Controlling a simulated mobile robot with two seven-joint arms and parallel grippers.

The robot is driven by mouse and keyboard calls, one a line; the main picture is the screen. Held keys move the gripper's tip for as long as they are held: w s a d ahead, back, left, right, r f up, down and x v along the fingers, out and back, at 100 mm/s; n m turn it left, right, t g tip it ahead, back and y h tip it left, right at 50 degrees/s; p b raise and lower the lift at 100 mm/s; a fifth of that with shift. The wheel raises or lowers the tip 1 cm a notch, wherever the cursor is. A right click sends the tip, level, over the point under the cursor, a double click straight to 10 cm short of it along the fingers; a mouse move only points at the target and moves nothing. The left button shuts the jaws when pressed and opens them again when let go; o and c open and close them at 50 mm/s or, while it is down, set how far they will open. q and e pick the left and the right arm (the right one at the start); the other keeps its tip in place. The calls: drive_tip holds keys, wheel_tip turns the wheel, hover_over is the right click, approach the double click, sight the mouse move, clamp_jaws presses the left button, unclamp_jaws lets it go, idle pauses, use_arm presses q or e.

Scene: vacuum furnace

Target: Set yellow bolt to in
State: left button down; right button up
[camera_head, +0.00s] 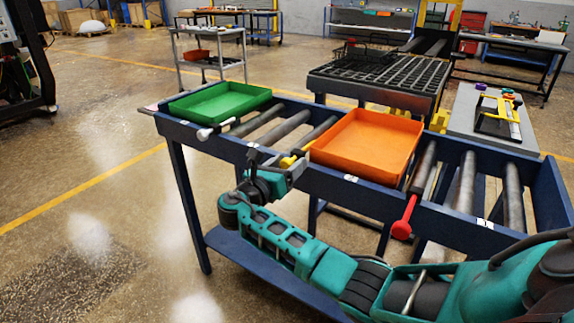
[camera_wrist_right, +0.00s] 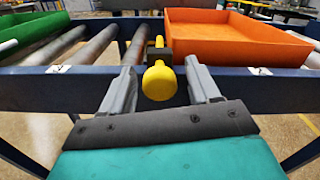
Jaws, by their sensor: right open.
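The yellow bolt (camera_head: 288,161) is on the front rail of the blue roller table, just left of the orange tray. In the right wrist view its round yellow knob (camera_wrist_right: 159,83) points toward me, with its shaft running back through a dark block on the rail. My right gripper (camera_head: 277,163) is open at the front rail. In the right wrist view its two grey fingers (camera_wrist_right: 160,72) stand on either side of the knob, with a visible gap on each side. My left gripper is in neither view.
An orange tray (camera_head: 365,147) and a green tray (camera_head: 221,102) sit on the roller table (camera_head: 466,220). A white-ended bolt (camera_head: 205,133) and a red bolt (camera_head: 402,228) stick out at the front rail. Open floor lies to the left.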

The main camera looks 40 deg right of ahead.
use_arm(q)
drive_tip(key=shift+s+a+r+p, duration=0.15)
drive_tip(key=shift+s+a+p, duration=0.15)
drive_tip(key=shift+p, duration=0.35)
use_arm(e)
drive_tip(key=v, duration=1.3)
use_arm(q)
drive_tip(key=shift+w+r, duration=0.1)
use_arm(e)
drive_tip(key=s+a+f+m+t+y+p, duration=0.1)
drive_tip(key=s+a+f+m+y, duration=0.25)
drive_tip(key=f, duration=0.55)
drive_tip(key=s+f+m+y, duration=0.2)
drive_tip(key=s+f+y, duration=0.2)
drive_tip(key=f+y, duration=0.45)
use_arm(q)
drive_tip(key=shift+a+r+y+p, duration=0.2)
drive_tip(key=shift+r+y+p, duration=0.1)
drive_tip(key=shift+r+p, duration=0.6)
use_arm(e)
drive_tip(key=s+a+m+t+y, duration=0.3)
drive_tip(key=s+m+y, duration=0.3)
drive_tip(key=s+m, duration=0.8)
drive_tip(key=a+m, duration=0.1)
drive_tip(key=m, duration=0.1)
drive_tip(key=shift+f+m+y, duration=0.2)
drive_tip(key=shift+m+y, duration=0.15)
drive_tip(key=shift+y, duration=0.05)
